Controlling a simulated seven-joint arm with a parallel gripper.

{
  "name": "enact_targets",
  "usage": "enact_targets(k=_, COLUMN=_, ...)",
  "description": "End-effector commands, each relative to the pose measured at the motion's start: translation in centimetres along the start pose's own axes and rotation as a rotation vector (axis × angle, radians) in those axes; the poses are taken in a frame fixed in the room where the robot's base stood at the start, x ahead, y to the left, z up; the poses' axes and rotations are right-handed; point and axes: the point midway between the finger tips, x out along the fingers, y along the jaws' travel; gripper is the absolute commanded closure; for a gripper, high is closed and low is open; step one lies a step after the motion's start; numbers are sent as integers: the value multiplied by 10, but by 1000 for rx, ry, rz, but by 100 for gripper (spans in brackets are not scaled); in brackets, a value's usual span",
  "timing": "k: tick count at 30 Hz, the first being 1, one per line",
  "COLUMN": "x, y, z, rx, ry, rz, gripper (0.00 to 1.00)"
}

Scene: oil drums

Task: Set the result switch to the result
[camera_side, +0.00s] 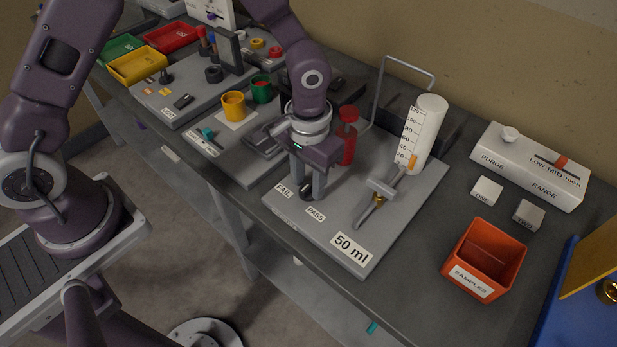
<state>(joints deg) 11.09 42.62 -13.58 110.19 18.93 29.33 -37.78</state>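The result switch (306,190) is a small dark knob at the left front of the grey plate, between the FAIL label (284,191) and the PASS label (316,214). My gripper (309,192) points down over it, with the fingers around or just beside the knob; they hide much of it. I cannot tell whether they touch it, or which label it points to. The white measuring cylinder (424,135) stands upright at the plate's back right. Its scale is too small to read a level surely. A 50 ml label (350,247) lies at the plate's front.
A red bottle (346,136) stands close behind my gripper, and a metal hoop (403,68) rises behind it. An orange SAMPLES bin (485,261) and a PURGE/RANGE box (531,164) stand to the right. Yellow and green cups are left.

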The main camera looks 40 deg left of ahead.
Motion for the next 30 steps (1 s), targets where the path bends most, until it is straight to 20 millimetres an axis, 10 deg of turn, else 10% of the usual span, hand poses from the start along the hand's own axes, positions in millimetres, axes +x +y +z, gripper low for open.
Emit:
enact_targets(k=4, x=0, y=0, z=0, rx=0, ry=0, rz=0, gripper=67)
enact_targets(k=9, x=0, y=0, z=0, rx=0, ry=0, rz=0, gripper=100)
enact_targets(k=30, x=-1, y=0, z=0, rx=224, ry=0, rz=0, gripper=100)
